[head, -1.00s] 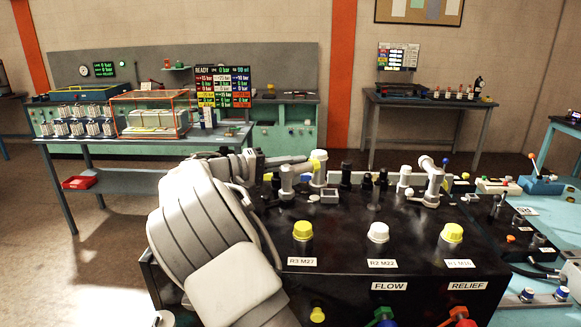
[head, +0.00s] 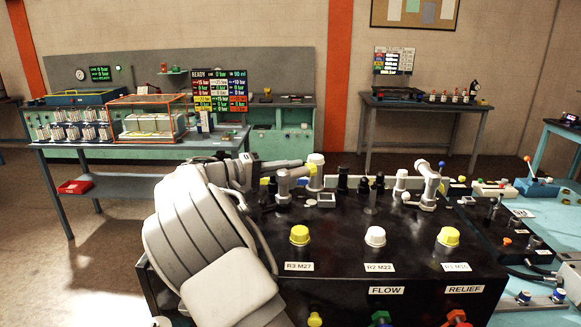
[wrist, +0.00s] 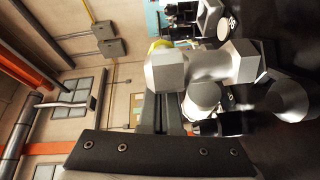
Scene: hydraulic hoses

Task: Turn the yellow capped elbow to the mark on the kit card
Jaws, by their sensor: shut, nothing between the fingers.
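The elbow (head: 287,180) is a grey angled fitting at the back left of the black block. Its yellow cap (head: 312,171) points right in the head view. In the wrist view the grey elbow (wrist: 195,66) is close and large, with some yellow (wrist: 160,46) at its far side. My gripper (head: 300,163) is shut and empty, with its fingers beside the elbow at its upper side. Whether they touch it cannot be told. I cannot make out a kit card or its mark for certain.
The black block (head: 340,250) carries yellow and white capped ports in front. A second grey elbow (head: 428,186) stands at its back right, with several dark and white fittings between. A teal bench (head: 520,265) with small parts adjoins on the right.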

